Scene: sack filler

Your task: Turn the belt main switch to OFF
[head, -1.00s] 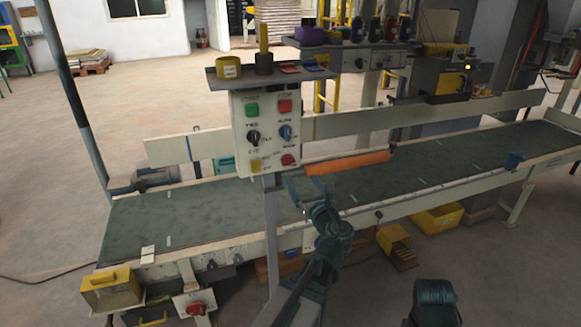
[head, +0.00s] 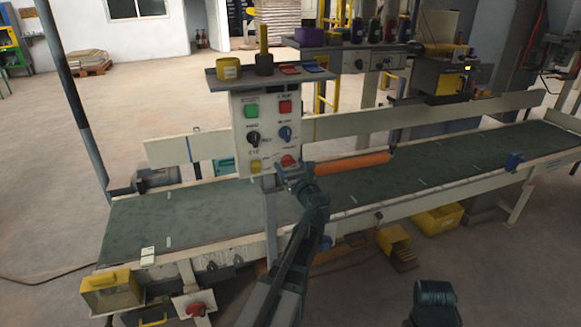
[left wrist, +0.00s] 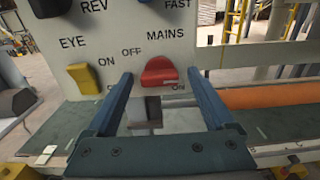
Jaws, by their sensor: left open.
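A pale control panel (head: 266,130) stands over the belt, with buttons and knobs in two columns. Its lower right red knob (left wrist: 159,72), labelled MAINS, has OFF at its upper left and ON at its lower right. In the head view this red knob (head: 288,161) sits just above my left gripper (head: 285,174). In the left wrist view the left gripper (left wrist: 160,78) is open, its two fingers on either side of the red knob; whether they touch it cannot be told. My right gripper is out of view.
A yellow EYE knob (left wrist: 85,77) sits left of the left finger. A tray (head: 270,76) with small items tops the panel. The green belt (head: 190,215) and an orange roller (head: 350,165) lie close by. Another red switch (head: 195,309) is on a box below the belt's left end.

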